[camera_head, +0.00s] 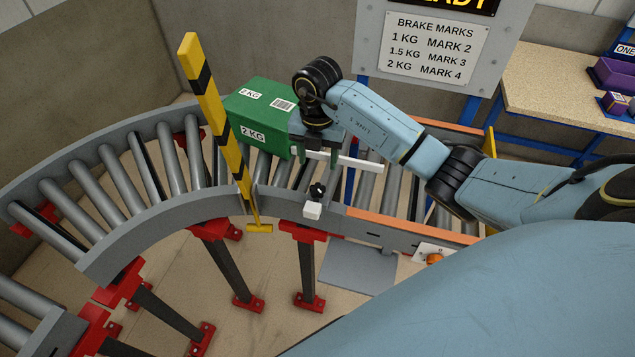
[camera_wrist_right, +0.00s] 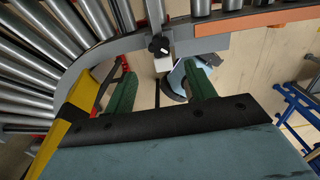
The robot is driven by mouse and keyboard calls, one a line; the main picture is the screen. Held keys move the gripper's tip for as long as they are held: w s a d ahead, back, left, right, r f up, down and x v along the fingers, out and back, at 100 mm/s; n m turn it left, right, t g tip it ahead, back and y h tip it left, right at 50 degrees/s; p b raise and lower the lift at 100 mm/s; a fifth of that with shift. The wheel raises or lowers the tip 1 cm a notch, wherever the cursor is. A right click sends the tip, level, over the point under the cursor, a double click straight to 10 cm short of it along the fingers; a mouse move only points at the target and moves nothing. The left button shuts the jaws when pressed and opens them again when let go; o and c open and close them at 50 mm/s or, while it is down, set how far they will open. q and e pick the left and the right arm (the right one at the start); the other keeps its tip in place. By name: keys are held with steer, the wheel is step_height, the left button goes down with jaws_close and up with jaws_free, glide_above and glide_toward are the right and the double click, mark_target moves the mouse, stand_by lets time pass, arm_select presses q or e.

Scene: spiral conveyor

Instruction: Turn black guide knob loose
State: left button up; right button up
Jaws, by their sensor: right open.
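The black guide knob (camera_head: 318,190) sits on a white block (camera_head: 312,210) at the conveyor's near side rail. In the right wrist view the knob (camera_wrist_right: 158,45) shows ahead of the fingers, roughly centred between them. My right gripper (camera_head: 316,162) is open and empty, with its green fingers pointing down above and behind the knob. In the right wrist view its two fingers (camera_wrist_right: 160,72) are well apart and do not touch the knob. A white guide bar (camera_head: 350,160) runs over the rollers beside the gripper. My left gripper is not in view.
A green 2 KG box (camera_head: 262,115) stands on the rollers just left of my right gripper. A yellow and black striped post (camera_head: 215,110) rises left of it. The curved roller conveyor (camera_head: 165,225) fills the left. An orange knob (camera_head: 434,258) is on the near rail's right side.

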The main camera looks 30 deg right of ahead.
mark_target(318, 188)
step_height(318, 188, down, 10)
steer(key=shift+r+p, duration=0.1)
steer(key=shift+p, duration=0.2)
steer(key=c, duration=1)
steer(key=shift+o, duration=0.2)
